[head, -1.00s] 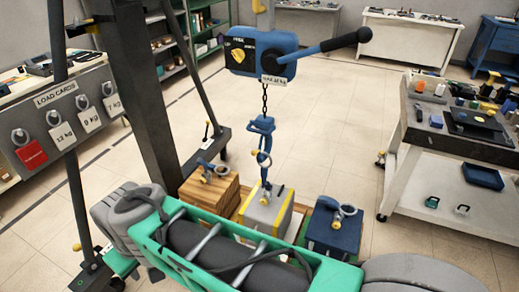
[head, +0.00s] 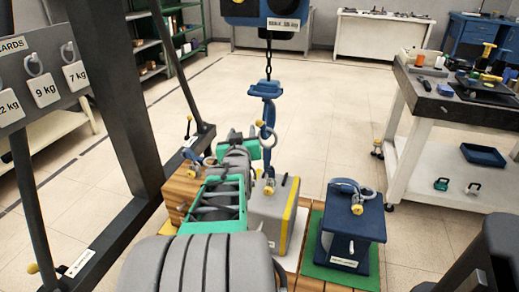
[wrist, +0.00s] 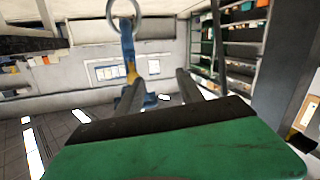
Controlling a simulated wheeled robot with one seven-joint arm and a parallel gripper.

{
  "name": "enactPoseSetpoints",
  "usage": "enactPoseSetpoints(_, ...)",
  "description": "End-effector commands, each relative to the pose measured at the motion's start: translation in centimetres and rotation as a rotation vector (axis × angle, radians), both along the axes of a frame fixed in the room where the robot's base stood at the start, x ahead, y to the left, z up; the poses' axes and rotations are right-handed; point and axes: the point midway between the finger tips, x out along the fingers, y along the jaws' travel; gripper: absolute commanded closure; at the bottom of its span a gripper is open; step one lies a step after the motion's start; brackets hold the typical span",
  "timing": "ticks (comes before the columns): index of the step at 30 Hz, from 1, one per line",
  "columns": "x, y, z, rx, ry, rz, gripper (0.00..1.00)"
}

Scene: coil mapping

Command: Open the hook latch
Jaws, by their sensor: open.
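The blue hook (head: 268,112) hangs on a chain from the blue hoist. It has a small yellow tab (head: 259,125) on its side. A grey ring shows at the hook's lower part, above the grey block (head: 273,218) with yellow edges. My gripper (head: 243,138) is just left of the hook, open and with nothing visible between its fingers. In the wrist view, my gripper (wrist: 157,86) has its two dark fingers apart. A blue part with a ring on top (wrist: 127,45) and a yellow piece stands beyond the left finger. Whether a finger touches it, I cannot tell.
A wooden block (head: 180,190) stands left of the grey block, partly behind my arm. A blue block (head: 350,237) with a ring stands right on a green mat (head: 312,268). A dark post (head: 140,120) rises at left. A tool cart (head: 440,150) stands at right.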

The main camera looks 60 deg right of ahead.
Motion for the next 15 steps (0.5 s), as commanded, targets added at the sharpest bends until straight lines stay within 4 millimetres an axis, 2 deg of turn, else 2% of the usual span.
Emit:
enactPoseSetpoints(1, -1.9, -1.4, -0.8, -0.044, -0.013, -0.042, 0.56)
enactPoseSetpoints(4, -3.6, -2.6, -0.1, -0.092, -0.024, -0.078, 0.56)
enactPoseSetpoints(8, -3.3, -4.0, 0.3, -0.101, -0.026, -0.083, 0.56)
enactPoseSetpoints(15, -1.7, -8.3, 0.2, -0.098, -0.024, -0.081, 0.56)
